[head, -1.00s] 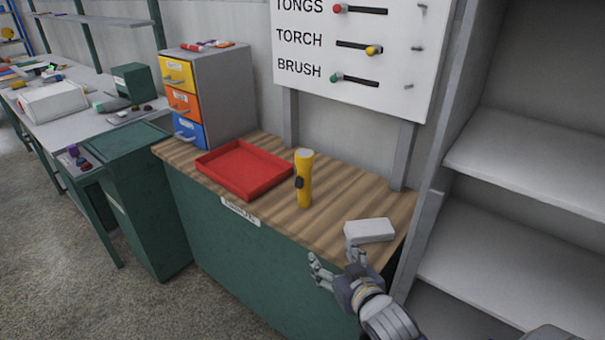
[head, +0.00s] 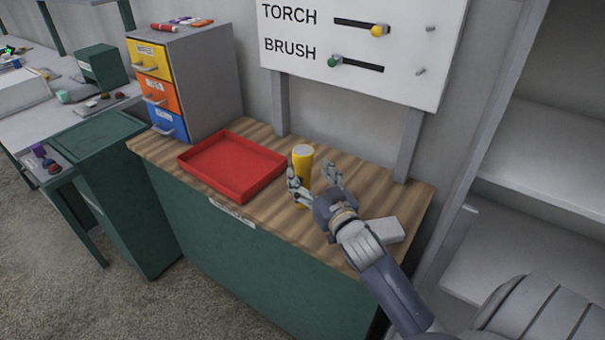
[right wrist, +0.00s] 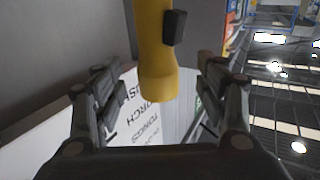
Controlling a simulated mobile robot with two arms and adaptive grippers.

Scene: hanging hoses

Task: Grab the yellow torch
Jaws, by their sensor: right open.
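The yellow torch (head: 303,154) stands upright on the wooden worktop, to the right of the red tray. My right gripper (head: 314,178) is open at the torch, with one finger in front of its left side and the other to its right. The fingers hide part of the torch's lower body. In the right wrist view the torch (right wrist: 157,60), with a dark switch on its side, lies between the spread fingers of the gripper (right wrist: 160,95), with gaps on both sides. My left gripper is not in view.
The red tray (head: 258,191) lies left of the torch. A pale grey block (head: 388,230) sits at the right front, partly behind my right arm. A drawer unit (head: 204,85) stands at the back left. A white board (head: 407,49) on posts rises behind.

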